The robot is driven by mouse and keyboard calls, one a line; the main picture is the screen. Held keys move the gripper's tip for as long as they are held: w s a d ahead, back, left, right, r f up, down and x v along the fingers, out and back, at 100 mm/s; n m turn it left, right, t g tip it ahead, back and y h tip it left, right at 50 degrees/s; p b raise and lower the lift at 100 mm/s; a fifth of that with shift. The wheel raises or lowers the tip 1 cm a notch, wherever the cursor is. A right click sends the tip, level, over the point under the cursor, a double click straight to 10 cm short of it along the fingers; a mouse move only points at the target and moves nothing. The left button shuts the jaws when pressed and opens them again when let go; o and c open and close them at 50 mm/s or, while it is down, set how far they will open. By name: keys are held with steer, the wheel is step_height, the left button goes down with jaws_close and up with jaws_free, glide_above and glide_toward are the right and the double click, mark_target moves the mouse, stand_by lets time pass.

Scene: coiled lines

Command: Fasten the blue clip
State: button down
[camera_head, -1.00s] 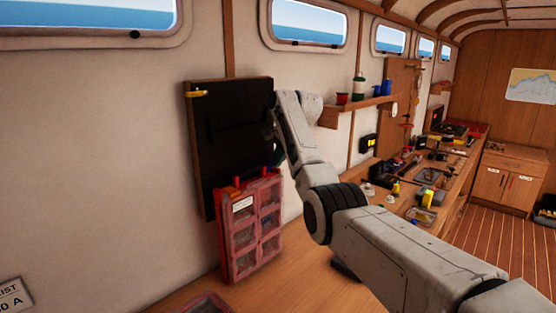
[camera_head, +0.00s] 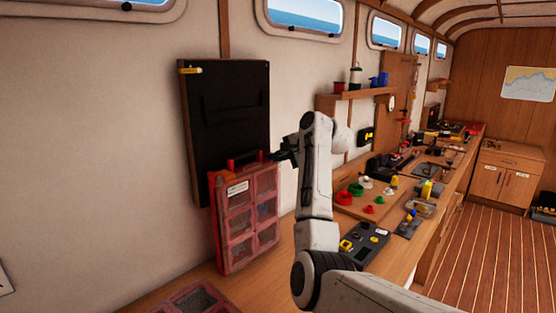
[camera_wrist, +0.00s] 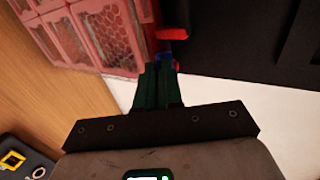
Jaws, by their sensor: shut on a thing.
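In the head view the red case (camera_head: 222,245) stands upright on the bench, leaning toward the wall. My gripper (camera_head: 278,156) is at its upper right corner there, and the clip cannot be made out. A red part (camera_wrist: 172,33) lies just beyond the clip in the wrist view.
A black panel (camera_head: 228,110) hangs on the wall behind the case. A second red case (camera_head: 195,300) lies at the front edge of the picture. A dark tray (camera_head: 364,243), green and red rings and tools crowd the bench to the right.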

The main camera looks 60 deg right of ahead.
mark_target(273, 164)
steer(key=f+t+b, duration=0.2)
steer(key=b, duration=0.1)
steer(key=shift+s+f+t+h, duration=0.2)
steer(key=shift+f+t+h, duration=0.1)
steer(key=shift+f, duration=0.05)
steer(key=f+t+b, duration=0.1)
steer(key=b, duration=0.1)
steer(key=shift+t+h+b, duration=0.3)
steer(key=shift+b, duration=0.1)
steer(key=shift+f+t+b, duration=0.1)
steer(key=shift+t+b, duration=0.4)
steer(key=shift+b, duration=0.1)
steer(key=shift+w, duration=0.1)
steer(key=c, duration=1.3)
jaws_free()
steer(key=b+v, duration=0.1)
steer(key=v, duration=0.9)
steer(key=shift+s+a+f+b, duration=0.15)
steer(key=shift+s+b, duration=0.2)
steer(key=shift+s, duration=0.05)
